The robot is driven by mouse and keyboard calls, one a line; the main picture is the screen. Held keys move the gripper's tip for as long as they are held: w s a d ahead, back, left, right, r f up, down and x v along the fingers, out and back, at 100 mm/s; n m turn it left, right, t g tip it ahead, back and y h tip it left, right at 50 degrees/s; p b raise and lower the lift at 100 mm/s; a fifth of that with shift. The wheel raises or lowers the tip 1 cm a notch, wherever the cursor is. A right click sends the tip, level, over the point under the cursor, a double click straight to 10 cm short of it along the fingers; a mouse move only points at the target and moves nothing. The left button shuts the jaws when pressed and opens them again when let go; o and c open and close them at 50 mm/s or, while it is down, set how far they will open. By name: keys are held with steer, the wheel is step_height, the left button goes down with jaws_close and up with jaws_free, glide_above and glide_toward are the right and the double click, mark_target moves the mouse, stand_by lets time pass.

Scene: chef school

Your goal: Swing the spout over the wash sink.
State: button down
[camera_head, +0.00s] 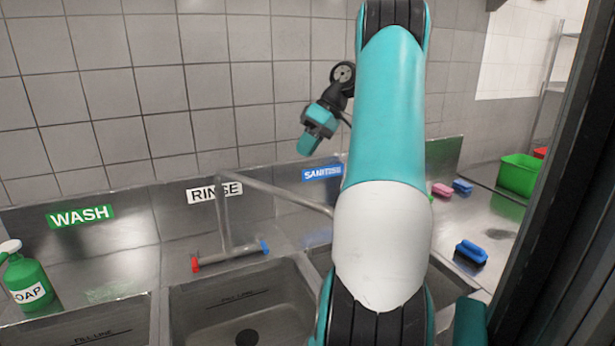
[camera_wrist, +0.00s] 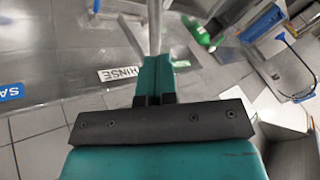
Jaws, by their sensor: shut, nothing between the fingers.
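The faucet spout (camera_head: 275,193) is a thin metal pipe. It rises from its base (camera_head: 230,252) behind the rinse sink (camera_head: 190,310) and reaches right, toward the SANITISE side, where my arm hides its end. The wash sink (camera_head: 85,325) is at the lower left, under the green WASH sign (camera_head: 80,217). My gripper (camera_head: 308,146) is shut and empty, pointing down above the spout near the back wall. In the wrist view, its shut fingers (camera_wrist: 153,70) have a metal pipe (camera_wrist: 154,25) just beyond the tips; I cannot tell whether they touch.
The faucet has red (camera_head: 195,264) and blue (camera_head: 264,247) handle ends. Brushes (camera_head: 471,252) and a green bin (camera_head: 518,175) are at the right. The tiled wall stands close behind.

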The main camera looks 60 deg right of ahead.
steer(key=s+d, duration=0.5)
steer(key=s, duration=0.1)
steer(key=a+r+b+x, duration=0.1)
steer(key=a+b+x, duration=0.1)
steer(key=x, duration=1)
steer(key=shift+a+f+m, duration=0.2)
steer(key=shift+a+m, duration=0.1)
steer(key=shift+b, duration=0.3)
